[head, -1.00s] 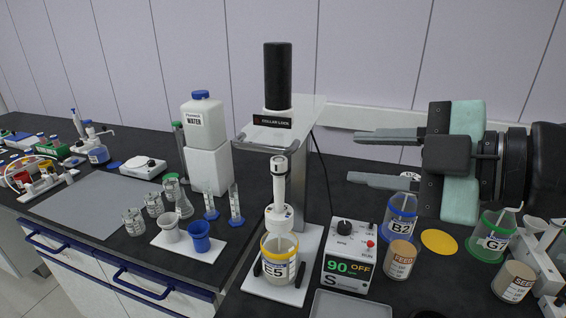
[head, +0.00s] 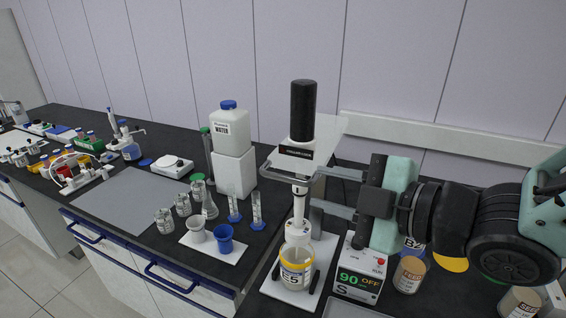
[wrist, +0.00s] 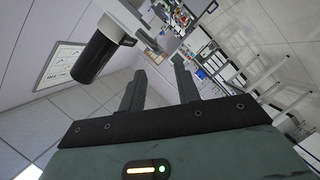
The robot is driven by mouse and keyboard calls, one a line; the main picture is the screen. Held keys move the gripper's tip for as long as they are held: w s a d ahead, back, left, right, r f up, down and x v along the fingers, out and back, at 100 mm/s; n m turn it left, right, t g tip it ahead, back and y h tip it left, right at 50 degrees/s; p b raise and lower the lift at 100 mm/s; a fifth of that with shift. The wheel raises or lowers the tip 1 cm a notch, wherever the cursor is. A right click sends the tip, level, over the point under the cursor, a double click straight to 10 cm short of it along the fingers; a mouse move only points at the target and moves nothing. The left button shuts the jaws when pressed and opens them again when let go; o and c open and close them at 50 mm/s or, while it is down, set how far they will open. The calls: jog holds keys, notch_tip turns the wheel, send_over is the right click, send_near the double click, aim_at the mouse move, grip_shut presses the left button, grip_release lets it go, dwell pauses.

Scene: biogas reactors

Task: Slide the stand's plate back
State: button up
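The stand (head: 318,150) has a white head with a "COLLAR LOCK" label, a black cylinder (head: 303,110) on top and a grey bar handle along the head's front. Below it a white shaft reaches down into the jar E5 (head: 296,281), which stands on the white base plate (head: 278,290). My gripper (head: 316,187) is open at the right side of the stand, its fingers pointing left, just below head height. No object shows between its fingers in the wrist view (wrist: 158,82). Contact with the stand cannot be told. The black cylinder also shows in the wrist view (wrist: 93,62).
A control box (head: 358,280) reading "90 OFF" stands right of the base plate, partly under my gripper. The seed jar (head: 410,274) is further right.

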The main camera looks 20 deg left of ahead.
aim_at(291, 180)
jog(key=p+x, duration=0.3)
jog(key=x, duration=0.6)
jog(key=shift+w+a, duration=0.1)
jog(key=shift+a, duration=0.15)
grip_shut()
